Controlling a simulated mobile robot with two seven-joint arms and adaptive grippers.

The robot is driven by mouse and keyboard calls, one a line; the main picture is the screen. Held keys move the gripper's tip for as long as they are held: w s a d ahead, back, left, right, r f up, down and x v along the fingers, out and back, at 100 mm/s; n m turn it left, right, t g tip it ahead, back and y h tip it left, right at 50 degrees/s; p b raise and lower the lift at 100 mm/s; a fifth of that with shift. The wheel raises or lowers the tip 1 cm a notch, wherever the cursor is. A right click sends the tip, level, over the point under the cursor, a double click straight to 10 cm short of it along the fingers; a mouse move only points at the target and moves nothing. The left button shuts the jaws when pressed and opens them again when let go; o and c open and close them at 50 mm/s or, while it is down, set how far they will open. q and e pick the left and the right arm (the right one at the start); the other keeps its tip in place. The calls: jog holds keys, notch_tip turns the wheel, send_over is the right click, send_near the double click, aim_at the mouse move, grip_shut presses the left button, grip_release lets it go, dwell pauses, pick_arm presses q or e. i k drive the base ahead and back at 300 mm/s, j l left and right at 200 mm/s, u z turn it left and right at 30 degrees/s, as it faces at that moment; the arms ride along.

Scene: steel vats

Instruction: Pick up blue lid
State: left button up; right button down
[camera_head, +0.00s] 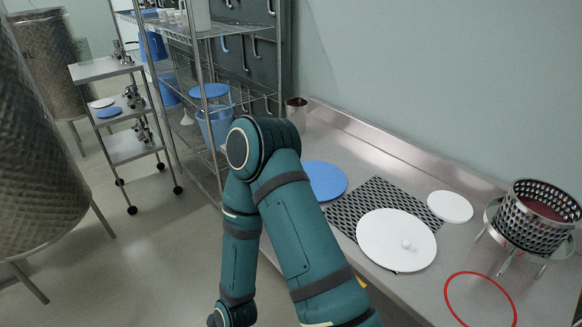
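A round flat blue lid (326,182) lies on the steel counter, its left part hidden behind my arm. Another blue lid (209,91) shows on the wire rack above a blue bucket. A smaller blue disc (109,112) lies on the cart's middle shelf. One of my arms, teal, fills the lower middle of the head view with its bend in front of the rack and counter edge. Its lower end runs down toward the bottom edge. Neither gripper is in view.
The counter holds a black perforated mat (346,213), a large white lid (383,248) with a knob, a smaller white disc (450,206), a perforated steel basket (536,218) on a stand and a red ring (453,284). A steel cart (93,70) and vats stand left. Floor between is clear.

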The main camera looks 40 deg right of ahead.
aim_at(329, 182)
jog(key=i+j+z, duration=0.1)
jog(key=i, duration=1.4)
jog(key=z, duration=0.5)
jog(key=i+j+z, duration=0.1)
jog(key=z, duration=0.35)
jog(key=i+z, duration=0.1)
jog(key=z, duration=0.4)
